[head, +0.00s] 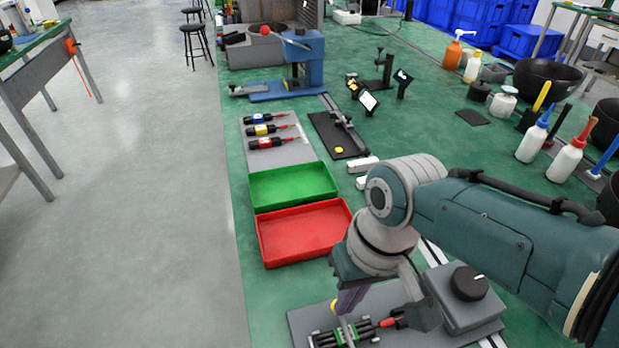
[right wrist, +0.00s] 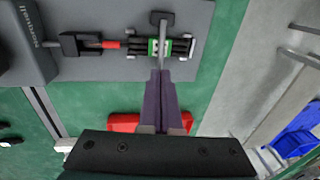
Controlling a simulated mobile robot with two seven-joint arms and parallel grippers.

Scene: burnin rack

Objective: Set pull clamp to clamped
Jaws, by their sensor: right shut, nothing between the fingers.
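A grey fixture plate (head: 300,320) lies at the bottom of the head view. A grey lever with a dark end (right wrist: 162,20), seemingly the pull clamp, crosses over the tool in the right wrist view. Whether it is clamped, I cannot tell. My right gripper (right wrist: 161,76) is shut and empty, its purple fingers pointing at the lever's near end. Contact is unclear. It also shows in the head view (head: 345,312). My left gripper is out of view.
A grey box with a black knob (head: 468,283) stands on the plate beside the tool. A red tray (head: 300,262) and a green tray (head: 255,204) lie behind. Several labelled tools lie on a grey mat (head: 290,156). Open floor is at left.

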